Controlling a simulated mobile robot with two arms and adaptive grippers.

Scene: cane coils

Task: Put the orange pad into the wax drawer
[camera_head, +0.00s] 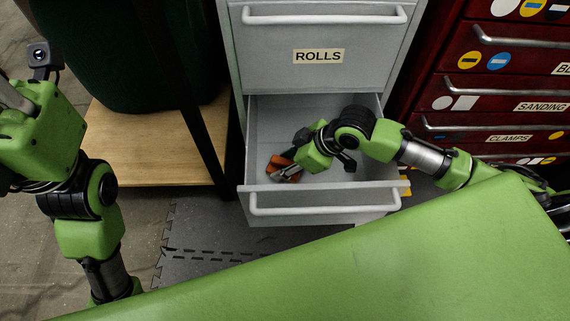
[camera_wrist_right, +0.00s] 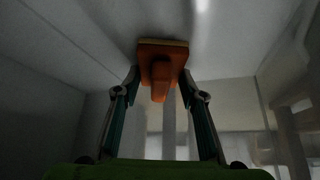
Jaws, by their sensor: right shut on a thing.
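The orange pad (camera_head: 285,166) is inside the open lower drawer (camera_head: 320,196) of the grey cabinet, near its left front corner. In the right wrist view the pad (camera_wrist_right: 162,62) is an orange block with a grip and a tan edge, between the fingertips. My right gripper (camera_head: 284,174) reaches into the drawer from the right and is shut on the pad. Whether the pad touches the drawer floor I cannot tell. The open drawer's label is not visible from above. My left gripper (camera_head: 12,98) is at the far left, partly cut off, and its fingers are unclear.
A closed drawer labelled ROLLS (camera_head: 318,57) is above the open one. A red cabinet (camera_head: 500,87) with labelled drawers stands to the right. A dark green bin (camera_head: 125,60) stands on a wooden shelf (camera_head: 150,150) to the left. A green surface (camera_head: 350,265) fills the foreground.

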